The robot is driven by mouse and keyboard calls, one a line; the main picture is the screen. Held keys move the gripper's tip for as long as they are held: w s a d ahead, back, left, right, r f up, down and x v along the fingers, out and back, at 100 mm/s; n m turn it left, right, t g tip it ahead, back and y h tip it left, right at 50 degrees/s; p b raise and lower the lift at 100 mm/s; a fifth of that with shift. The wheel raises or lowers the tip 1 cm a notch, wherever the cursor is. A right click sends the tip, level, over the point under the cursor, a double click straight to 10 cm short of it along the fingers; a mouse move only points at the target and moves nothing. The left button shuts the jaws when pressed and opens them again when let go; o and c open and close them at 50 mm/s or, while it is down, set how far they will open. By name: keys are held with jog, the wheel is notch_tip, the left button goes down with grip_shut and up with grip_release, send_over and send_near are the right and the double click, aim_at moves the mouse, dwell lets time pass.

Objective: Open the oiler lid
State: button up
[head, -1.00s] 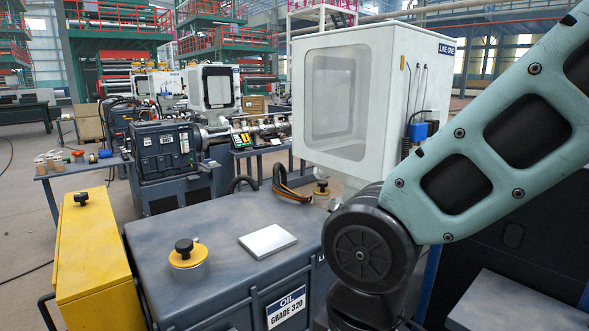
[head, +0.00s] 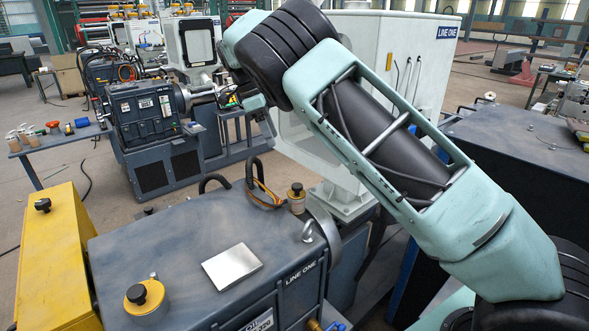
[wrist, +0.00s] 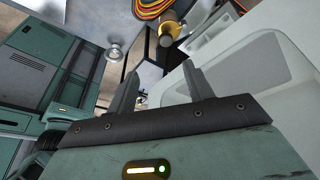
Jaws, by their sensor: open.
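The dark grey oil box (head: 180,235) stands in the lower middle of the head view, with an oil label on its front. A yellow round cap with a black knob (head: 145,298) sits on its top at the front left. A smaller brass cap with a dark knob (head: 297,198) stands at its back right, by orange cables; what looks like this brass cap is in the wrist view (wrist: 166,32). I cannot tell which is the oiler lid. My gripper (wrist: 160,72) is open and empty, its fingers apart from the brass cap.
A pale metal plate (head: 232,266) lies on the oil box. A yellow cabinet (head: 55,250) stands to its left. The white LINE ONE cabinet (head: 400,60) rises behind my arm, and its pale side fills the right of the wrist view. Open floor lies at the left.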

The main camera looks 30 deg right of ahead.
aim_at(297, 185)
jog(key=shift+m, duration=0.6)
jog(key=p+x, duration=0.2)
jog(key=x, duration=0.3)
jog(key=p+x, duration=0.1)
jog(key=x, duration=0.5)
jog(key=d+p+x, duration=0.1)
jog(key=p+x, duration=0.1)
jog(key=x, duration=0.3)
jog(key=shift+w+d+f+p, duration=0.15)
jog(key=shift+w+d+p, duration=0.05)
jog(key=shift+p, duration=0.15)
jog(key=c, duration=1)
